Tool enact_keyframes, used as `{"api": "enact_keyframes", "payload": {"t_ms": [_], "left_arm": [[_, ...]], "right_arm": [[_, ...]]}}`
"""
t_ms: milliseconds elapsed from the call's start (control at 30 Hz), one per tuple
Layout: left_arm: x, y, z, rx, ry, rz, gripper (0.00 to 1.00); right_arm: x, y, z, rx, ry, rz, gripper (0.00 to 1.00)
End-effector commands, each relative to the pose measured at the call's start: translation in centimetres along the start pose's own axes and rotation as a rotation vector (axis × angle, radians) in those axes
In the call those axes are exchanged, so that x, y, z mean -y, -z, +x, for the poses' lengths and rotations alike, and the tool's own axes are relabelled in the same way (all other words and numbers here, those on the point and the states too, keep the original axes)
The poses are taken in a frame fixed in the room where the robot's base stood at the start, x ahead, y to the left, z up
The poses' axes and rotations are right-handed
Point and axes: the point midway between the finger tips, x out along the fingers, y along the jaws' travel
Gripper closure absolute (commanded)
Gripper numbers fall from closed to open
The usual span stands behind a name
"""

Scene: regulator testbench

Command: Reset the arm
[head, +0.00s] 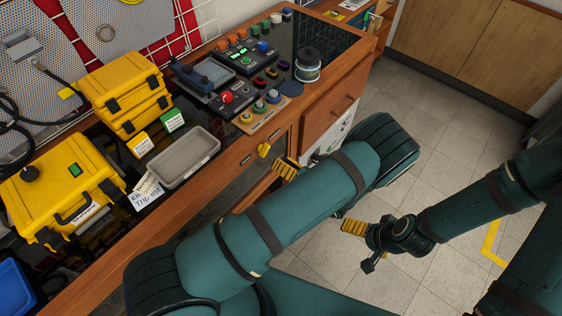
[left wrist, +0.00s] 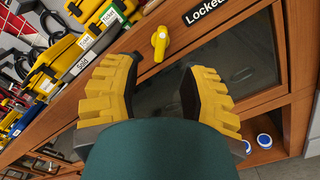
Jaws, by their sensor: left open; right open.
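My left arm crosses the middle of the head view, and its gripper (head: 287,168) is partly hidden behind that arm. One yellow ridged finger shows there, near the front of the wooden bench. In the left wrist view, both yellow fingers of this gripper (left wrist: 158,85) stand wide apart with nothing between them. They point at the bench front, with a yellow knob (left wrist: 159,42) beyond the tips. The knob also shows in the head view (head: 264,150). My right gripper (head: 352,227) is open and empty over the tiled floor, apart from the bench.
The bench carries yellow cases (head: 60,190), a grey tray (head: 184,157), a control panel with buttons (head: 240,80) and a wire spool (head: 308,66). A "Locked" label (left wrist: 211,12) is on the bench front. Free floor (head: 440,110) lies to the right.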

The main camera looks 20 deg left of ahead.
Motion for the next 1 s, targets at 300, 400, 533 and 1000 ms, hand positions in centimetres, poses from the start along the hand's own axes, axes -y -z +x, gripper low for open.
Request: {"api": "enact_keyframes", "payload": {"t_ms": [300,400,533,1000], "left_arm": [[0.0,0.2,0.1,-0.008,0.000,-0.001,0.58],[-0.4,1.8,0.5,-0.089,0.004,-0.015,0.58],[-1.6,7.4,0.9,-0.395,0.001,-0.099,0.58],[-4.5,17.0,-13.1,-1.808,-0.526,-1.011,0.58]], "right_arm": [[0.0,0.0,0.0,0.000,0.000,0.000,0.00],[0.0,0.0,0.0,0.000,0.000,0.000,0.00],[0.0,0.0,0.0,0.000,0.000,0.000,0.00],[0.0,0.0,0.0,0.000,0.000,0.000,0.00]]}}
